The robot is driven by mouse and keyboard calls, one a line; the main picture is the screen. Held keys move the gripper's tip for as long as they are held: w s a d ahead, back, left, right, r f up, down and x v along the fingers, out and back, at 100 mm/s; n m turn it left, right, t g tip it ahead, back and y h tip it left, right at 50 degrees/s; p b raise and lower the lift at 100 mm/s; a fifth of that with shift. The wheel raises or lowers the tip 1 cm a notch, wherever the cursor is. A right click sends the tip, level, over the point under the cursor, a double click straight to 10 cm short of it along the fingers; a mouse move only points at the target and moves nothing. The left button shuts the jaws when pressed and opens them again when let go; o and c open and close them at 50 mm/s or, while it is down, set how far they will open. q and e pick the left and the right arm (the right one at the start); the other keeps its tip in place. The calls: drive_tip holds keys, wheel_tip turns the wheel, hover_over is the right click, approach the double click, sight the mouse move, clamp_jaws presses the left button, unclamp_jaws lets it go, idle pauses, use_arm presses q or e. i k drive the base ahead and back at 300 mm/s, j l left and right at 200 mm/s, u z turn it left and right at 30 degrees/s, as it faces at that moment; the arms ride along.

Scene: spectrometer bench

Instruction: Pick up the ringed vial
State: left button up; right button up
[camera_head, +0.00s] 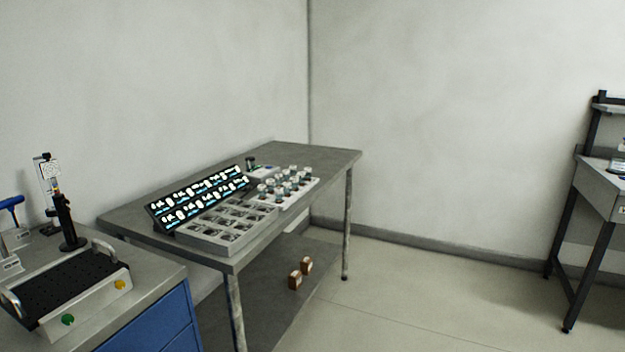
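Several small capped vials (285,189) stand in a white rack (306,191) on the grey table (325,158) at the middle of the head view. They are far off and small, so I cannot tell which one carries a ring. A dark vial-like item (250,163) stands behind the rack, near the wall, and its details are too small to tell. Neither of my grippers shows in this view.
A grey compartment tray (226,232) and a tilted lit panel (199,201) stand left of the rack. A blue-drawered bench (158,318) with a black-topped device (75,285) is at left. Brown blocks (300,272) lie on the lower shelf. Floor (430,290) at right is clear.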

sight(279, 177)
drive_tip(key=i+l+z, duration=0.2)
drive_tip(key=i+z, duration=0.5)
drive_tip(key=i, duration=0.2)
drive_tip(key=i+z, duration=0.1)
drive_tip(key=i, duration=1.05)
drive_tip(key=i+l+u, duration=0.1)
drive_tip(key=i+u, duration=0.2)
drive_tip(key=i, duration=0.2)
drive_tip(key=i+l+u, duration=0.3)
drive_tip(key=i, duration=0.2)
drive_tip(key=i+l+u, duration=0.1)
drive_tip(key=i+u, duration=0.2)
drive_tip(key=u, duration=0.15)
drive_tip(key=i+l+u, duration=0.15)
drive_tip(key=i+u, duration=0.15)
drive_tip(key=u, duration=0.15)
drive_tip(key=i+l+u, duration=0.2)
drive_tip(key=u, duration=0.25)
drive_tip(key=i+l+u, duration=0.15)
drive_tip(key=u, duration=0.3)
drive_tip(key=i+l+u, duration=0.1)
drive_tip(key=l+u, duration=0.6)
drive_tip(key=u, duration=0.15)
drive_tip(key=i, duration=0.05)
